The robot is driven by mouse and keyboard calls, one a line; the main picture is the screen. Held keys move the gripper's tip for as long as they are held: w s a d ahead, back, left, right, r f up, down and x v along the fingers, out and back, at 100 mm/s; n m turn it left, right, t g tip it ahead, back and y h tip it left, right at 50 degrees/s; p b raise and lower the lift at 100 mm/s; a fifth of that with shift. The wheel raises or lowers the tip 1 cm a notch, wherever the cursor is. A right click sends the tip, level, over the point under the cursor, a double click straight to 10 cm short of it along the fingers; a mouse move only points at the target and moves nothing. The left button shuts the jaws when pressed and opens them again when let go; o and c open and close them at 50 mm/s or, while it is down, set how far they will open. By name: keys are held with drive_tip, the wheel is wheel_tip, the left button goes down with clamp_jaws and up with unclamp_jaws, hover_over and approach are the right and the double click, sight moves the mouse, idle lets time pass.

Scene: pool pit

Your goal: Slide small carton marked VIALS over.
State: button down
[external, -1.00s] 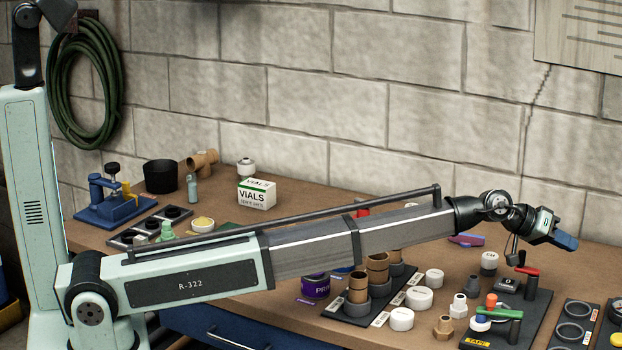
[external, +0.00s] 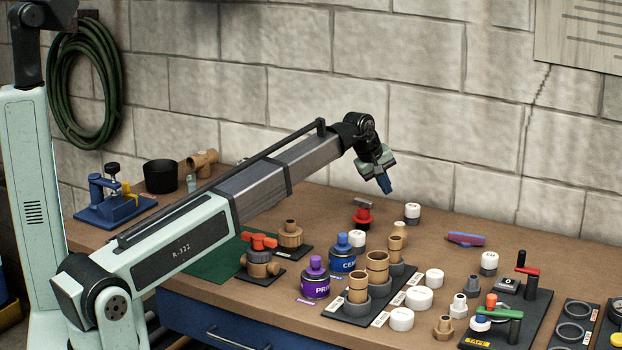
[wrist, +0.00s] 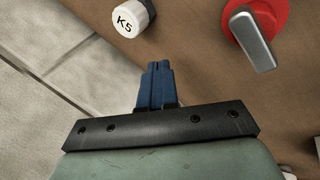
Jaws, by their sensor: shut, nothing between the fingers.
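The small VIALS carton is not visible now; my arm covers the part of the bench near the wall where it stood in the earlier external view. My gripper (external: 386,187) is above the bench near the back wall, pointing down, its blue fingers together and empty. In the wrist view my gripper (wrist: 157,66) also shows its blue fingers closed, with nothing between them.
Close to my gripper are a red-based part with a grey handle (external: 362,215) and a white K5 cap (wrist: 133,14). Purple (external: 316,278) and blue (external: 343,254) cans and several fittings stand in front. A black cup (external: 160,176) is far left. Bare bench lies along the wall.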

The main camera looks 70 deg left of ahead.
drive_tip(key=s+a+n+g, duration=0.2)
drive_tip(key=s+a+n, duration=0.1)
drive_tip(key=s+a, duration=0.4)
drive_tip(key=s+a+n+g, duration=0.2)
drive_tip(key=s+a, duration=0.5)
drive_tip(key=s, duration=0.7)
drive_tip(key=s+a+n+g, duration=0.2)
drive_tip(key=s+a+n, duration=0.1)
drive_tip(key=s+a, duration=0.4)
drive_tip(key=shift+s+a+n+g, duration=0.1)
drive_tip(key=shift+s+n+g, duration=0.2)
drive_tip(key=shift+s, duration=1.35)
drive_tip(key=shift+f, duration=0.7)
drive_tip(key=shift+d+f, duration=0.15)
drive_tip(key=shift+d, duration=0.05)
